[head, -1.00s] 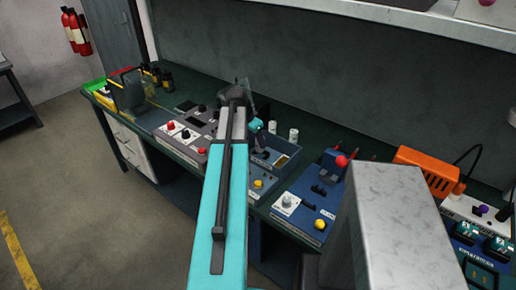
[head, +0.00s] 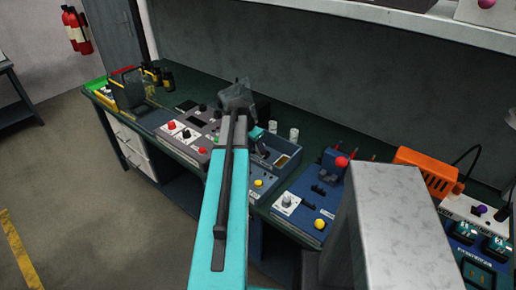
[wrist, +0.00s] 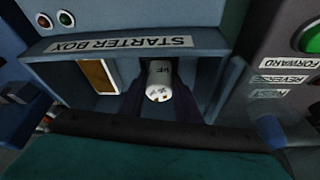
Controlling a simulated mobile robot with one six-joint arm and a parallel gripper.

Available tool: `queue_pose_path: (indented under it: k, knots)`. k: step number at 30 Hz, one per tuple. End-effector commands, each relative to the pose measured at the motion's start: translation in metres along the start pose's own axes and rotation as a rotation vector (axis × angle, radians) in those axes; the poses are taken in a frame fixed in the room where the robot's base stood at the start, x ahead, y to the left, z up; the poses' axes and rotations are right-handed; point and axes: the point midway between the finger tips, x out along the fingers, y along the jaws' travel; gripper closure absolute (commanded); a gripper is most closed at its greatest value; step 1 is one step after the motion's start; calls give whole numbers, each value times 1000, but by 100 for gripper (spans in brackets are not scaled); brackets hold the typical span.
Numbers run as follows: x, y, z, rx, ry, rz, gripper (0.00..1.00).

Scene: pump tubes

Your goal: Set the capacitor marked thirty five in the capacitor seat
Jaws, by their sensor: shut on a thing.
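In the wrist view, my gripper (wrist: 160,92) has its two dark fingers either side of a white cylindrical capacitor (wrist: 159,78) and is shut on it. Dark marks show on the capacitor's side and end, too small and turned to read surely. The capacitor is at the opening of the blue starter box (wrist: 75,47), beside a tan panel (wrist: 98,77) in its recess. I cannot tell whether it touches the floor of the box; the seat below it is hidden. In the head view, the starter box (head: 283,149) is partly covered by my arm.
Two white cylinders (head: 293,134) stand behind the starter box. A grey control panel (head: 190,133) with red and black knobs is at its left; a blue unit (head: 307,205) is at its right. An orange device (head: 428,170) stands farther right.

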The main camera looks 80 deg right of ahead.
Motion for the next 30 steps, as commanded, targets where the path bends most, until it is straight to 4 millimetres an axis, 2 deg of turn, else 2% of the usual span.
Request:
queue_pose_path:
  k: [9,10,13,23,30]
  knots:
    - [3,0,1,0,0,0,93]
    - [3,0,1,0,0,0,68]
    - [2,0,1,1,0,0,51]
    - [2,1,0,1,0,1,51]
    - [-6,1,-1,1,0,0,51]
